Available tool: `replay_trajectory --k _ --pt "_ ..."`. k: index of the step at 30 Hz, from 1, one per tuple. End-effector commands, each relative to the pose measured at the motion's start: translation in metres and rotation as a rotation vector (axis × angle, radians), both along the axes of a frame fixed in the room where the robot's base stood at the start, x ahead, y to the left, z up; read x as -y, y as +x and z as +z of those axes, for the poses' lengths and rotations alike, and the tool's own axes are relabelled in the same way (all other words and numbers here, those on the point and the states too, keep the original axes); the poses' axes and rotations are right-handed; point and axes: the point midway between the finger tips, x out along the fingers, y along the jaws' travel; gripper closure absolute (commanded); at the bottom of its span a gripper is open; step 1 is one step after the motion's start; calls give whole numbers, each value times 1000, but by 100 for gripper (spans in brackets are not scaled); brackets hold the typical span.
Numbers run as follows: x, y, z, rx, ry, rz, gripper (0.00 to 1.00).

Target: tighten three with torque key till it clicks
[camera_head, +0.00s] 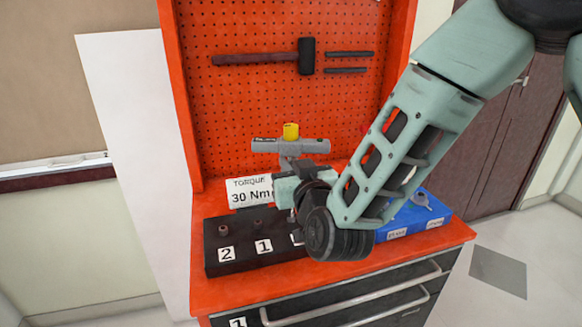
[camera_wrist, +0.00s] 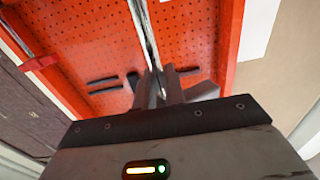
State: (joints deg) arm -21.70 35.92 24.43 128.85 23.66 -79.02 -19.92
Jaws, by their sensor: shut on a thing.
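The torque key is a grey bar (camera_head: 290,146) with a yellow knob on top, lying level above the black block in the head view. My gripper (camera_head: 288,166) is shut on it from below. In the wrist view my gripper's fingers (camera_wrist: 165,88) close around a thin grey piece (camera_wrist: 145,32), seen edge-on. The black block (camera_head: 235,260) on the orange bench carries labels 2 and 1, with a small bolt behind each. A third label is mostly hidden by my wrist, and so is its bolt. Whether the key touches any bolt is hidden.
A white sign (camera_head: 250,191) reading "TORQUE 30 Nm" stands behind the block. A blue tray (camera_head: 405,219) with a grey part (camera_head: 421,199) sits to the right, close to my wrist. The orange pegboard (camera_head: 270,105) with a hammer (camera_head: 306,56) rises behind.

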Motion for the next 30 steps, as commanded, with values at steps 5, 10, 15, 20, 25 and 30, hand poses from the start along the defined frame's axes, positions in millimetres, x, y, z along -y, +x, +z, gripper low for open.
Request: replay_trajectory --k 5,10,15,20,25,30 --pt "0 0 11 3 1 0 100" --pt "0 0 20 3 1 1 100" --pt "0 0 27 3 1 1 100" --pt "0 0 30 3 1 1 100" --pt "0 0 31 3 1 1 100" --pt "0 0 31 3 1 1 100"
